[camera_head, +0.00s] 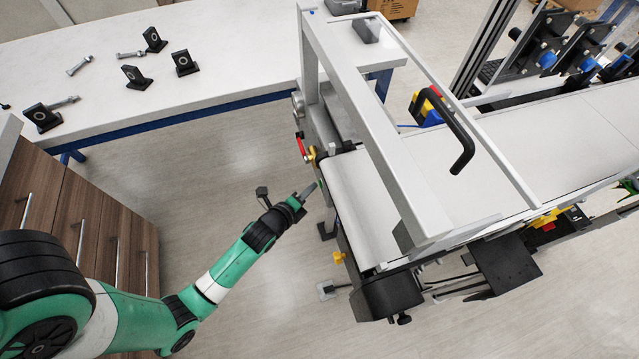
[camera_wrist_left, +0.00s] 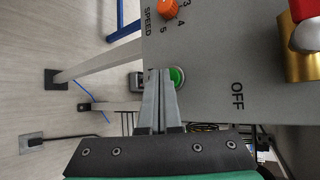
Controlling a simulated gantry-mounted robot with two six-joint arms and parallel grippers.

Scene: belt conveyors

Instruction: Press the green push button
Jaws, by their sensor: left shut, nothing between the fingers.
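The green push button (camera_wrist_left: 177,75) sits on a grey control panel (camera_wrist_left: 215,55) in the left wrist view, partly hidden behind my fingertips. My left gripper (camera_wrist_left: 160,76) is shut and empty, its fingertips overlapping the left part of the button in that view. I cannot tell whether they touch it. In the head view my left gripper (camera_head: 307,191) is beside the near left end of the conveyor, below the panel's side. The button cannot be made out in the head view. My right gripper is not in view.
An orange speed knob (camera_wrist_left: 168,9) and a red and brass part (camera_wrist_left: 304,45) flank the button on the panel. The conveyor belt (camera_head: 375,205) and its grey frame (camera_head: 385,130) stand right of my gripper. A white table (camera_head: 225,60) holds several black parts and bolts.

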